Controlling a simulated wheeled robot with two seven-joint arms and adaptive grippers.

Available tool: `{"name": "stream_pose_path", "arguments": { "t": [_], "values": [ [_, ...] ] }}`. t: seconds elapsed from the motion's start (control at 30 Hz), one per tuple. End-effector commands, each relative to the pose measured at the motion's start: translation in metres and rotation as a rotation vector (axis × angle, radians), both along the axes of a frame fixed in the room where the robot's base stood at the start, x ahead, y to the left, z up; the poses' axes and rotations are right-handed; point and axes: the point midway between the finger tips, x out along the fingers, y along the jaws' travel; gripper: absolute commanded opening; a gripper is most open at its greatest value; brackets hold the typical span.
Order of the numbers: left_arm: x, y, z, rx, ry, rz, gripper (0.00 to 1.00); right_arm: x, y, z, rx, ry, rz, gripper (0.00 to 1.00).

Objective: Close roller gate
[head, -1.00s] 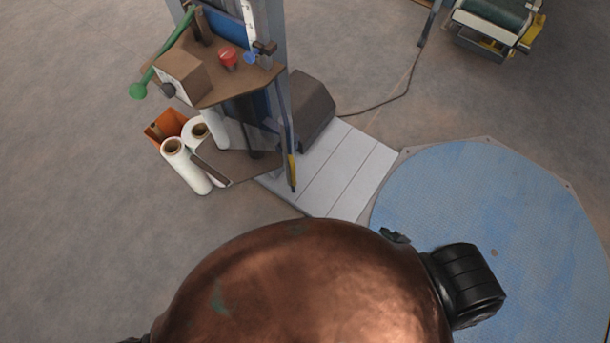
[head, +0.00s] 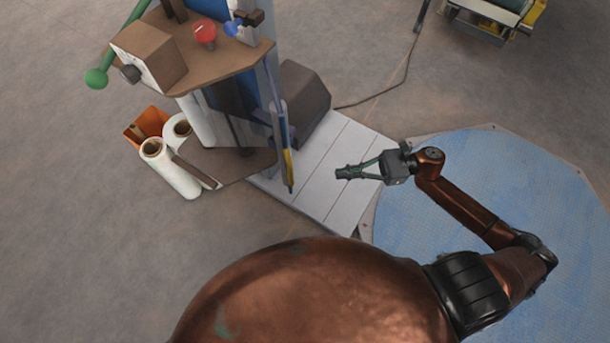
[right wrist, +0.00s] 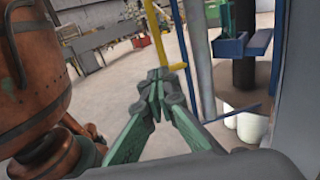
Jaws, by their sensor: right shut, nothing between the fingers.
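My right gripper (head: 347,172) is shut and empty, with its green fingers pointing left over the pale slatted platform (head: 320,185). In the right wrist view its closed fingertips (right wrist: 158,82) show in the middle, with nothing between them. A slim upright bar with a yellow lower end (head: 288,165) hangs at the machine's right side, left of my gripper and apart from it. In the right wrist view a yellow bar (right wrist: 158,35) stands beyond the fingertips. I cannot tell for certain which part is the roller gate. A roller unit (head: 495,12) is cut off at the top right. My left gripper is out of view.
The machine has a brown panel (head: 220,62) with a red button (head: 204,31) and a green-knobbed lever (head: 97,78). White rolls (head: 170,172) and an orange bin (head: 143,125) stand below it. A dark box (head: 303,98) stands behind the platform. A blue round plate (head: 500,185) lies right.

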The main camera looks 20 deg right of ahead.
Motion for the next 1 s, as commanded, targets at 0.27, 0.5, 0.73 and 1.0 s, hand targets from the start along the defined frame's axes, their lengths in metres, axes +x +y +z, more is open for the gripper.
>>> {"name": "stream_pose_path", "arguments": {
  "t": [0.27, 0.5, 0.73, 1.0],
  "values": [
    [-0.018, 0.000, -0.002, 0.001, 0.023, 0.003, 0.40, 0.013, 0.057, 0.001, 0.004, 0.000, 0.000, 0.00],
    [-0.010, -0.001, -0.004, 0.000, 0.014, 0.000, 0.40, 0.021, 0.095, 0.000, 0.002, 0.002, -0.002, 0.00],
    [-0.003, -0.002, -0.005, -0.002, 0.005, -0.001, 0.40, 0.024, 0.109, 0.000, 0.002, 0.003, -0.003, 0.00],
    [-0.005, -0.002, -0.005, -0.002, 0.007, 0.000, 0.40, 0.024, 0.110, 0.000, 0.002, 0.004, -0.004, 0.00]
  ]
}}
